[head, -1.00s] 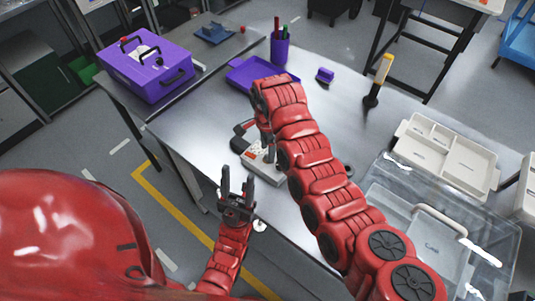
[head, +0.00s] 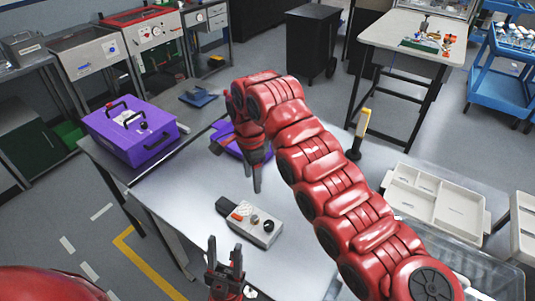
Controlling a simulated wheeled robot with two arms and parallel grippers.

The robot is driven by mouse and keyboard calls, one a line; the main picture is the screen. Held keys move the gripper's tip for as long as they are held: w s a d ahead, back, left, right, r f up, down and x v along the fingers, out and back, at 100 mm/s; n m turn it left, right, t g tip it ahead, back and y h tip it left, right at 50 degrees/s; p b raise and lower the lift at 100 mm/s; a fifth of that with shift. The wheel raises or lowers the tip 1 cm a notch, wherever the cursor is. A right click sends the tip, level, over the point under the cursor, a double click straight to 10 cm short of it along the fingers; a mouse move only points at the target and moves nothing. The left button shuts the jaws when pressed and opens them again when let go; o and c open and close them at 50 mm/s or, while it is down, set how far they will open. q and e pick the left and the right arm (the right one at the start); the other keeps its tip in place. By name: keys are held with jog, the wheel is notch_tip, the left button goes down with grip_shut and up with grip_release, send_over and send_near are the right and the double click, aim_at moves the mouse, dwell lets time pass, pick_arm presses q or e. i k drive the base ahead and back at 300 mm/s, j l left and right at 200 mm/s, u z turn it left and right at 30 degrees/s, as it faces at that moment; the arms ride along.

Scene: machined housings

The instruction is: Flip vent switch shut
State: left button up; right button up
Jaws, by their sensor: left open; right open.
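A small light-grey control box (head: 262,231) with a dark end lies on the metal table. Its top carries a red-orange switch-like part (head: 237,217), a round pale vent-like disc and dark knobs. Which way the switch is set is too small to tell. My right gripper (head: 254,186) points down, open and empty, behind the box and apart from it in the picture. My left gripper (head: 225,248) is open and empty, fingers pointing up, in front of the box near the table's front edge.
A purple case (head: 130,135) stands at the table's left end. A purple tray (head: 226,143) lies partly behind my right arm. A yellow-topped tool (head: 361,126) stands upright farther back. A pale divided tray (head: 437,205) is at right. The table left of the box is clear.

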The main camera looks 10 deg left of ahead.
aim_at(235, 216)
jog(key=k+j, duration=0.35)
jog(key=j, duration=0.15)
jog(key=k+j, duration=0.4)
jog(key=j, duration=0.1)
